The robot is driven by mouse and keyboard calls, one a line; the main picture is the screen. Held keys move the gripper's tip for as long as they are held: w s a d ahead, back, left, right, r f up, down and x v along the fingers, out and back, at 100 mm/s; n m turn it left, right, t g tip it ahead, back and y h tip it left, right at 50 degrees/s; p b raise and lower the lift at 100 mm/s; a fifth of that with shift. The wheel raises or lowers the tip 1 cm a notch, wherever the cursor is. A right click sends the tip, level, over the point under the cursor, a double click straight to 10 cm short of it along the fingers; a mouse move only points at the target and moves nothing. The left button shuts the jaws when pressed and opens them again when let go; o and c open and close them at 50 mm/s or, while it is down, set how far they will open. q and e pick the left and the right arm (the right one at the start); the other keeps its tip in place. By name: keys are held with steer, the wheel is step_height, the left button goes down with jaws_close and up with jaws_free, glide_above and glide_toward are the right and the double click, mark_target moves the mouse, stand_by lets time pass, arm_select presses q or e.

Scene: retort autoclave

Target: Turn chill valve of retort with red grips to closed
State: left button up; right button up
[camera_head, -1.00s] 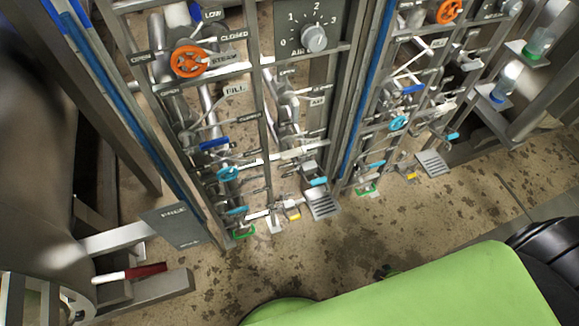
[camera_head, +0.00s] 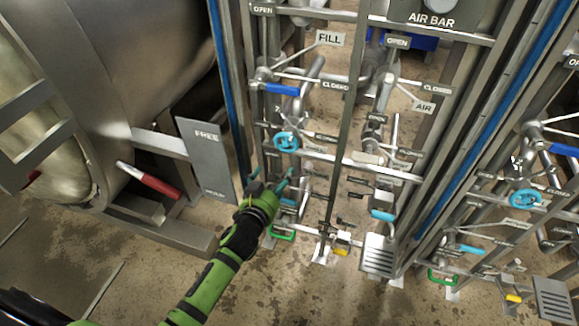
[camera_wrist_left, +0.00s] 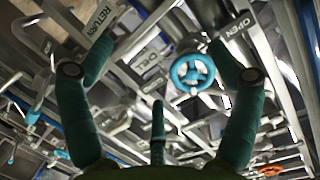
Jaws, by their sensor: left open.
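A retort (camera_head: 150,70) with a red grip (camera_head: 160,184) on its lever stands at the left in the head view. Beside it, the left piping panel carries a cyan handwheel (camera_head: 286,142), which also shows in the wrist view (camera_wrist_left: 193,73). My left gripper (camera_head: 270,180) is open and empty just below and left of the wheel. In the wrist view its fingers spread wide, with the wheel beyond them near the right finger.
A blue lever (camera_head: 283,90) is above the wheel and a green handle (camera_head: 282,236) is near the floor. Pipes and frame bars crowd the panel. A plate marked FREE (camera_head: 207,160) stands left of it. A similar panel with another cyan wheel (camera_head: 525,199) is at right.

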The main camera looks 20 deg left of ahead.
mark_target(285, 143)
arm_select(q)
steer(key=r, duration=0.2)
steer(key=w+r+t+b, duration=0.1)
steer(key=r, duration=0.1)
steer(key=w+r+t, duration=0.1)
steer(key=r, duration=0.1)
steer(key=shift+d+r+b, duration=0.1)
steer(key=shift+r+b, duration=0.1)
steer(key=shift+b, duration=0.2)
steer(key=shift+w+d, duration=0.15)
steer(key=shift+w, duration=3.05)
arm_select(e)
steer(key=shift+w+a+f, duration=0.15)
steer(key=shift+w+f, duration=0.95)
steer(key=shift+f, duration=0.15)
arm_select(q)
steer(key=c, duration=1.1)
steer(key=shift+c, duration=0.2)
steer(key=shift+r, duration=0.1)
